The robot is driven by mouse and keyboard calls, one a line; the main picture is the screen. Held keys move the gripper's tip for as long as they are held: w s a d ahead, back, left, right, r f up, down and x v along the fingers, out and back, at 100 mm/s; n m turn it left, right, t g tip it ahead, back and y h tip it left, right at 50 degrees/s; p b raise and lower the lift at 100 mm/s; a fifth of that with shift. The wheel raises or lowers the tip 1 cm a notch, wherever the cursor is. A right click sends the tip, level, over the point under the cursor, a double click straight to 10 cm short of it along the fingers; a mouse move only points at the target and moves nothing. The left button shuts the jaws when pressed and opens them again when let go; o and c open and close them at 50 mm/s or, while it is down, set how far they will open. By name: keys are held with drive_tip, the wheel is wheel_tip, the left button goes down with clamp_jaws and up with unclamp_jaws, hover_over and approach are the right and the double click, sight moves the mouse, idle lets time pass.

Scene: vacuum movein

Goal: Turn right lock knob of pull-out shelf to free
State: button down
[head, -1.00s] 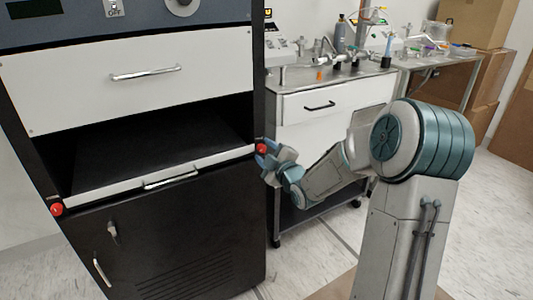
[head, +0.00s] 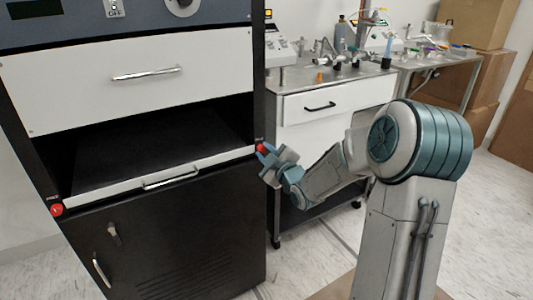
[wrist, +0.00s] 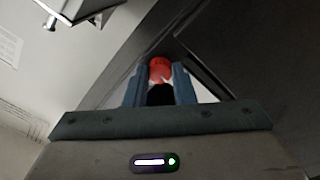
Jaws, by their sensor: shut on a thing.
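The right lock knob (head: 261,148) is a small red knob at the right front edge of the pull-out shelf (head: 150,175). My gripper (head: 268,157) reaches it from the right and is shut on it. In the wrist view the red knob (wrist: 160,69) sits between the two blue fingertips (wrist: 154,78), touching both sides. The fingers hide part of the knob in the head view. The left lock knob (head: 57,210), also red, is at the shelf's left front corner. The shelf has a chrome handle (head: 171,179) on its white front edge.
A white drawer (head: 130,80) is above the shelf and a black lower door (head: 165,240) with a key lock is below. A steel cart (head: 325,110) with lab gear stands close behind my gripper.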

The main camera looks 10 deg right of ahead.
drive_tip(key=m, duration=0.4)
drive_tip(key=m+p, duration=0.1)
drive_tip(key=m, duration=0.3)
drive_tip(key=shift+r, duration=0.1)
drive_tip(key=m+p, duration=0.1)
drive_tip(key=m, duration=0.3)
drive_tip(key=shift+d+m+p, duration=0.1)
drive_tip(key=shift+m+p, duration=0.2)
drive_tip(key=shift+p, duration=0.1)
drive_tip(key=shift+m+p, duration=0.7)
drive_tip(key=shift+m, duration=1.2)
drive_tip(key=c, duration=1.2)
unclamp_jaws()
drive_tip(key=p+v, duration=0.1)
drive_tip(key=v, duration=1.3)
drive_tip(key=shift+w+p, duration=0.1)
drive_tip(key=shift+p, duration=0.2)
